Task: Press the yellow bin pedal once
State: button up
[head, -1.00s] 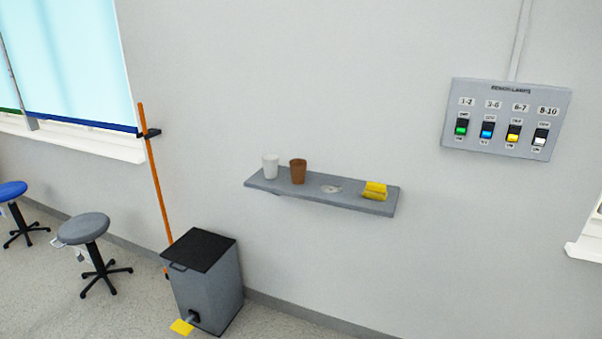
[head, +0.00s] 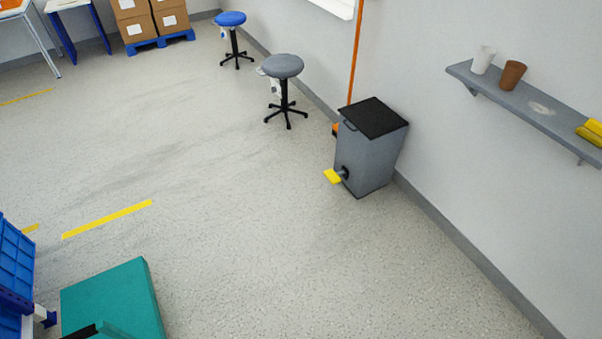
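The grey pedal bin (head: 366,160) stands on the floor against the wall, right of centre in the head view. Its black lid (head: 373,117) is closed. The yellow pedal (head: 332,176) sticks out low from the bin's front, to the left, just above the floor. Nothing touches the pedal.
A grey stool (head: 283,68) and a blue stool (head: 231,20) stand beyond the bin along the wall. An orange pole (head: 356,50) rises behind the bin. A shelf (head: 490,87) holds cups. A teal block (head: 120,300) and blue crate (head: 12,265) are lower left. Floor before the pedal is clear.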

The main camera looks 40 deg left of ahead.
aim_at(333, 177)
jog(key=u, duration=1.45)
